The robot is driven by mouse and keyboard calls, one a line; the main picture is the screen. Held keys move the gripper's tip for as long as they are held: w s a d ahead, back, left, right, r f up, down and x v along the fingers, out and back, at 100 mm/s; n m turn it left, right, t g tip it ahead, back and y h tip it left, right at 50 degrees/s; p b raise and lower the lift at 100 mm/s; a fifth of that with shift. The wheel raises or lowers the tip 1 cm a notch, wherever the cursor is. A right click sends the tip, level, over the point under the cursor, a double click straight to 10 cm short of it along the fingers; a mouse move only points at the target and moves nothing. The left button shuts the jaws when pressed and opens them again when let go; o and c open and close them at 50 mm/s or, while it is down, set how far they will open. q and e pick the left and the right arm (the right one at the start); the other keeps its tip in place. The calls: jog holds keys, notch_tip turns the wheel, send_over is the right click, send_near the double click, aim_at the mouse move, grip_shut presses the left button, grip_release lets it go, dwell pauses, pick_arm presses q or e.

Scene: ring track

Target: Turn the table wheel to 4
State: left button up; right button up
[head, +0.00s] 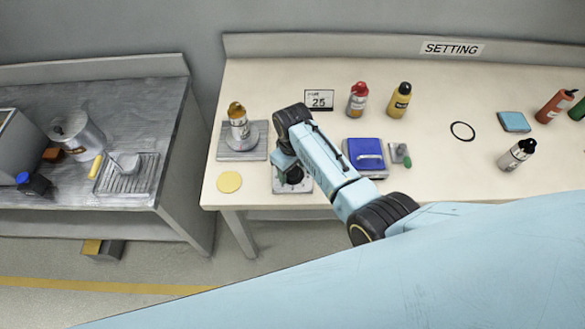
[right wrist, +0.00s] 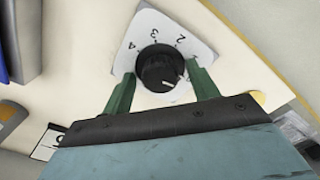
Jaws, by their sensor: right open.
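The table wheel is a black ribbed knob (right wrist: 160,68) on a pale square dial plate (right wrist: 150,24) with the numbers 2, 3 and 4 readable. Its white mark points to the lower right, away from the 4 at the left. My right gripper (right wrist: 162,72) is open, with one green finger on each side of the knob; I cannot tell whether they touch it. In the head view the knob (head: 293,176) and its plate (head: 293,187) are partly hidden under my right gripper (head: 288,170). My left gripper is not in view.
A display reading 25 (head: 319,100) stands behind the arm. A scale with an amber-capped bottle (head: 238,119) and a yellow disc (head: 229,182) are left of the wheel; a blue box (head: 364,157) is to the right. Several bottles stand farther right.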

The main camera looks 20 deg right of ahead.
jog(key=c, duration=1)
